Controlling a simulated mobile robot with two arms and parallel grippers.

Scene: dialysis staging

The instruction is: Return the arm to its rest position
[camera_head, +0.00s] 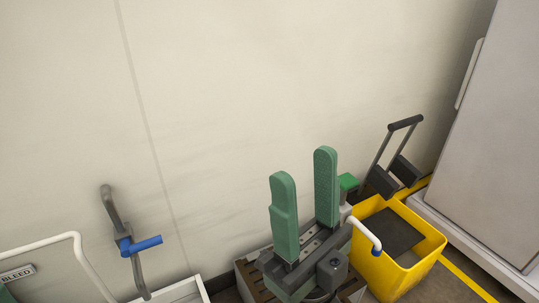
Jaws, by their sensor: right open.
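My right gripper (304,198) is at the bottom centre, with two green fingers pointing up. The fingers stand apart with only pale wall showing between them, so it is open and empty. It is in front of a slatted brown surface (250,279), which it partly hides. My left gripper is not in view.
A yellow bin (425,262) with a dark piece inside stands right of the gripper. A black-handled frame (406,123) rises behind it. A grey bent pipe with a blue lever (142,245) and a BLEED label (17,274) are at lower left. A pale cabinet (490,140) stands right. The wall area above is clear.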

